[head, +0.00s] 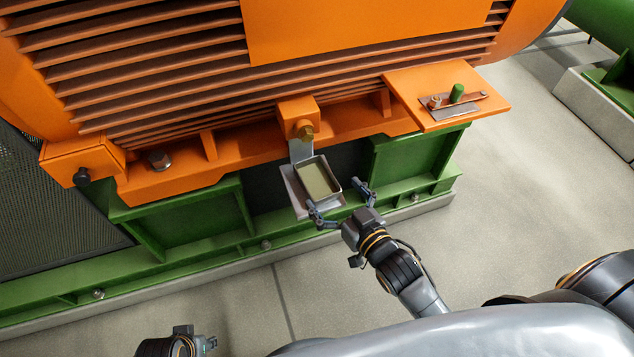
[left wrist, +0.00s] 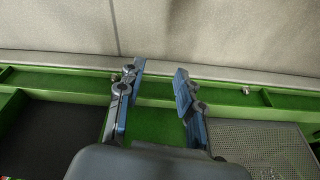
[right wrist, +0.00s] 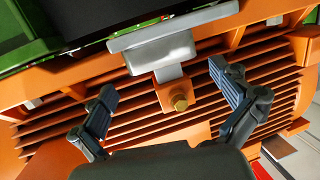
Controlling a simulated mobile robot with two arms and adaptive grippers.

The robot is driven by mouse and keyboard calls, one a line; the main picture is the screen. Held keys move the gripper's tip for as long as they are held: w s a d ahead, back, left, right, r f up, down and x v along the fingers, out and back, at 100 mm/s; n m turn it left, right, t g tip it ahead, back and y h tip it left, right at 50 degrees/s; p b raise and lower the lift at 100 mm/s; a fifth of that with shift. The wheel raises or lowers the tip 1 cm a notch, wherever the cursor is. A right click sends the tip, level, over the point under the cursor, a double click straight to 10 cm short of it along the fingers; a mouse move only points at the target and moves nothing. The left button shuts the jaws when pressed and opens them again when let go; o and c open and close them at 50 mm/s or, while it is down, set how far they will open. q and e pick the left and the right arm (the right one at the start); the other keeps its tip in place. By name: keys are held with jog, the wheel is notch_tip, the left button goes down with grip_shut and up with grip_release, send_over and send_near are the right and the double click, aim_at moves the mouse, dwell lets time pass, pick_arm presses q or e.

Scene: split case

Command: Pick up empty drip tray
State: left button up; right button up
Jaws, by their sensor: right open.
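I cannot tell whether the inside holds liquid. My right gripper (head: 338,197) is open at the tray's near end, fingers spread to either side, not closed on it. In the right wrist view the tray (right wrist: 160,53) appears beyond and between the open fingers (right wrist: 162,80). My left gripper (head: 193,340) is at the bottom edge of the head view, away from the tray; the left wrist view shows its fingers (left wrist: 160,75) apart and empty.
The orange finned machine (head: 190,60) overhangs the tray, with its brass plug (head: 304,130) and metal bracket (head: 300,150) close above. The green base frame (head: 200,215) lies behind and beside. Grey floor (head: 520,180) is clear.

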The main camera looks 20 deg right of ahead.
aim_at(305, 162)
jog(key=shift+x, duration=1.05)
jog(key=x, duration=0.1)
jog(key=b+x, duration=0.1)
jog(key=x, duration=0.3)
jog(key=shift+s+a+f, duration=0.1)
jog(key=shift+f, duration=0.15)
pick_arm(q)
jog(key=v, duration=0.2)
jog(key=w+v, duration=0.1)
jog(key=v, duration=0.2)
jog(key=shift+r, duration=0.45)
pick_arm(e)
jog(key=c, duration=1.4)
jog(key=shift+c, duration=0.7)
pick_arm(q)
jog(key=shift+w, duration=0.1)
pick_arm(e)
jog(key=shift+r, duration=0.2)
